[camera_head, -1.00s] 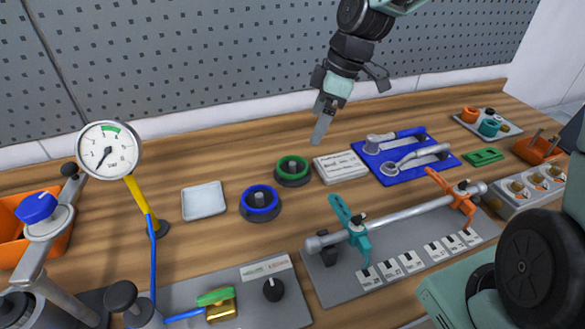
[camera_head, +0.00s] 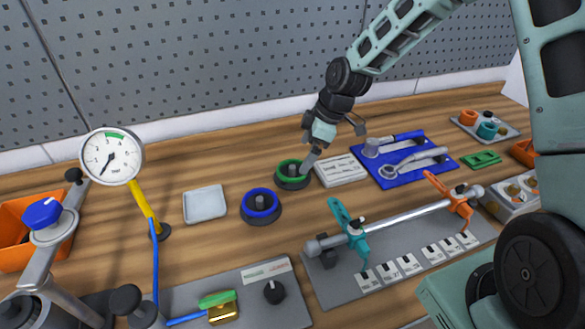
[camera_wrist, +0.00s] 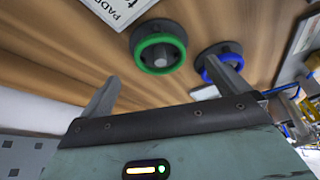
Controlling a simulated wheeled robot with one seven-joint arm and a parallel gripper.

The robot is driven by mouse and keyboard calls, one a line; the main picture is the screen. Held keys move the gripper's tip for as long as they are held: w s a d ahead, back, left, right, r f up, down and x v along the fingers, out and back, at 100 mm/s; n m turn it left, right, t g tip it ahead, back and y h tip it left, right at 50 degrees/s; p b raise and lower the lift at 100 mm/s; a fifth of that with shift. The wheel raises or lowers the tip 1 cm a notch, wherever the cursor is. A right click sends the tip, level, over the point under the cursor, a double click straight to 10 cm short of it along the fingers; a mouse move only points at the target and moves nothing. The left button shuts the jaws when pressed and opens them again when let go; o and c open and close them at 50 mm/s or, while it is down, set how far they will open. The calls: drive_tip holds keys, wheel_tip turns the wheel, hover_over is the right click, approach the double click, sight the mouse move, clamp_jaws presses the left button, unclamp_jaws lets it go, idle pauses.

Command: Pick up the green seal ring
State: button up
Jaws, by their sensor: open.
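The green seal ring (camera_head: 291,169) sits on a dark round holder with a peg in its middle, on the wooden bench. It also shows in the wrist view (camera_wrist: 159,54), ahead of the fingers. My gripper (camera_head: 333,148) is open and empty, just above and to the right of the green ring. In the wrist view its two fingers (camera_wrist: 165,87) stand wide apart, and the green ring lies beyond the gap between them. I see no contact with the ring in the wrist view.
A blue ring (camera_head: 260,204) on a similar holder stands to the left. A white labelled block (camera_head: 341,170) lies close on the right, beside a blue tray (camera_head: 428,178) of tools. A white square dish (camera_head: 205,204) and a pressure gauge (camera_head: 112,156) are further left.

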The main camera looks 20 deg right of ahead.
sight(295, 167)
drive_tip(key=p+x, duration=0.1)
drive_tip(key=x, duration=0.1)
drive_tip(key=p+x, duration=0.1)
drive_tip(key=x, duration=0.1)
drive_tip(key=shift+w+a+f, duration=0.15)
drive_tip(key=shift+w+a, duration=0.05)
drive_tip(key=shift+a, duration=0.15)
drive_tip(key=shift+a+f, duration=0.1)
drive_tip(key=shift+f, duration=0.35)
drive_tip(key=c, duration=1)
